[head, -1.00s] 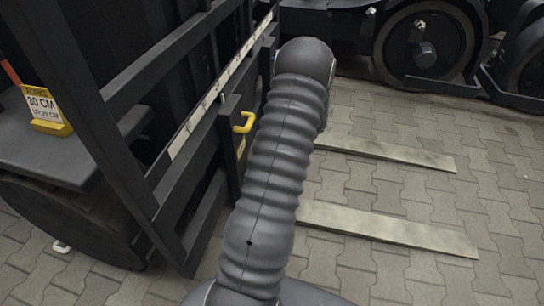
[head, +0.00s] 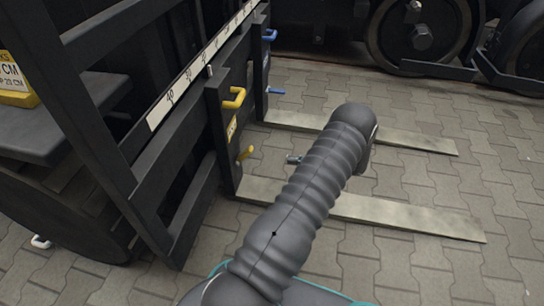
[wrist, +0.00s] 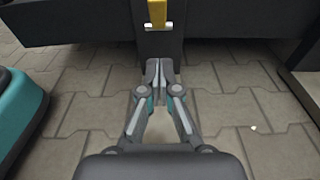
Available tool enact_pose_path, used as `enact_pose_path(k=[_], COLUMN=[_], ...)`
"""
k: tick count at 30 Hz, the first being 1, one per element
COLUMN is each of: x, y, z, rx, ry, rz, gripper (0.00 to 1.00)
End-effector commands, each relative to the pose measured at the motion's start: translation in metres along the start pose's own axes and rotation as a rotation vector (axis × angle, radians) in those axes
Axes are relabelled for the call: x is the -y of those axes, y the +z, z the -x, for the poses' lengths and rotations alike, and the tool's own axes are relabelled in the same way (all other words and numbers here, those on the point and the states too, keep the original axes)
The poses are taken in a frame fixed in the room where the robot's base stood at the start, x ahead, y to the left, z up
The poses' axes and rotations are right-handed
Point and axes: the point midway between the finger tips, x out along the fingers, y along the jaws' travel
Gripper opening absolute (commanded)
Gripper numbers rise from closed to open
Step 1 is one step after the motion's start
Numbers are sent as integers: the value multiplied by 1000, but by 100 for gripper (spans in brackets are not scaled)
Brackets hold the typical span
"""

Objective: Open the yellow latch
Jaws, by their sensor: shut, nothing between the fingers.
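A small yellow latch lever (head: 245,153) sits low on the dark upright plate of the frame in the head view. A larger yellow handle (head: 235,98) is above it on the same plate. In the wrist view, a yellow piece (wrist: 157,14) shows at the top centre on a dark plate, cut by the frame edge; I cannot tell which of the two it is. My gripper (wrist: 159,70) is shut and empty, its fingertips below the yellow piece and apart from it in the picture. In the head view my arm mostly hides the gripper.
A blue handle (head: 269,36) and a blue lever (head: 275,91) are on a plate farther back. Two pale flat bars (head: 410,218) lie low over the paving to the right. A white ruler strip (head: 190,75) runs along the dark frame. Wheels (head: 420,35) stand at the back.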

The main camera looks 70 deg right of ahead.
Motion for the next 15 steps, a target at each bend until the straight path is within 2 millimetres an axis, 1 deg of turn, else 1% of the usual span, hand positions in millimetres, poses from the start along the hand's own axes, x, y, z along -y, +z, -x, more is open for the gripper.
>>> enact_pose_path(k=[5,15], x=[0,-1], y=[0,-1], z=[-24,-88], rx=[-2,-3], ry=[4,4], rz=[-2,-3], gripper=[0,0])
